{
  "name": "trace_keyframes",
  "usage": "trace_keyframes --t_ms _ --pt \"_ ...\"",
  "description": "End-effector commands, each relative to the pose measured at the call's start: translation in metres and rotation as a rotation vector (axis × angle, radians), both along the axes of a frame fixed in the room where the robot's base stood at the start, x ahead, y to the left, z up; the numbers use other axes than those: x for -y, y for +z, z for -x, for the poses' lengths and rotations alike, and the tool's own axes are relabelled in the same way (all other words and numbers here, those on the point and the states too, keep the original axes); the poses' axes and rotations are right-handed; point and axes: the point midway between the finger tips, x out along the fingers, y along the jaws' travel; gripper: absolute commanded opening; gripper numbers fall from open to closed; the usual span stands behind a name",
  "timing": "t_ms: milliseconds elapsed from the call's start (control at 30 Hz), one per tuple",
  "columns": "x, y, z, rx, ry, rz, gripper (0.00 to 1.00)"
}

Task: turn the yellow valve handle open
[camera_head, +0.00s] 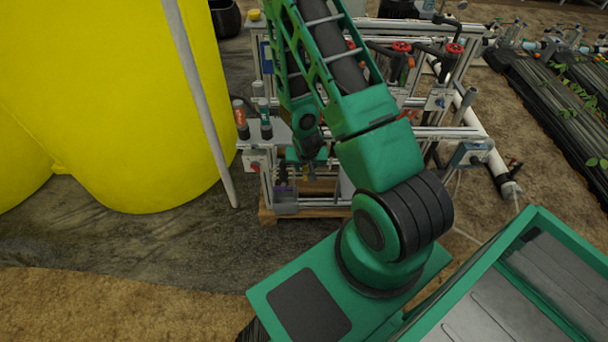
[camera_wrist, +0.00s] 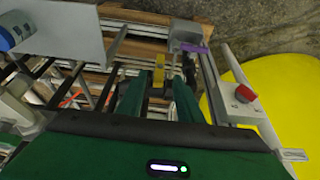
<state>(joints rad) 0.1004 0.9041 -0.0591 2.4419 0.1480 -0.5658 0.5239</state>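The yellow valve handle (camera_wrist: 159,68) shows in the wrist view as a small upright yellow bar, just past the fingertips and roughly centred between them. My gripper (camera_wrist: 158,84) is open, with one green finger on each side of the handle's line. I cannot tell whether either finger touches it. In the head view my gripper (camera_head: 305,157) is low at the front of the skid, and my arm hides much of that area. The handle is too small and covered to make out surely there.
A grey box with a red knob (camera_wrist: 245,93) sits right of the gripper in the wrist view, on a metal rail. A purple part (camera_wrist: 193,47) lies beyond the handle. A large yellow tank (camera_head: 110,100) stands left of the skid frame (camera_head: 440,132). Bare ground lies in front.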

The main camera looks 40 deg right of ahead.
Motion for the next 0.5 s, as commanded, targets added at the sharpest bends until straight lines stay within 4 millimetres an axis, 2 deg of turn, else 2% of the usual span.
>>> trace_keyframes --t_ms 300,500 --pt "0.011 -0.048 -0.015 -0.003 -0.002 0.000 0.33" --pt "0.017 -0.071 -0.023 -0.002 -0.001 -0.001 0.33"
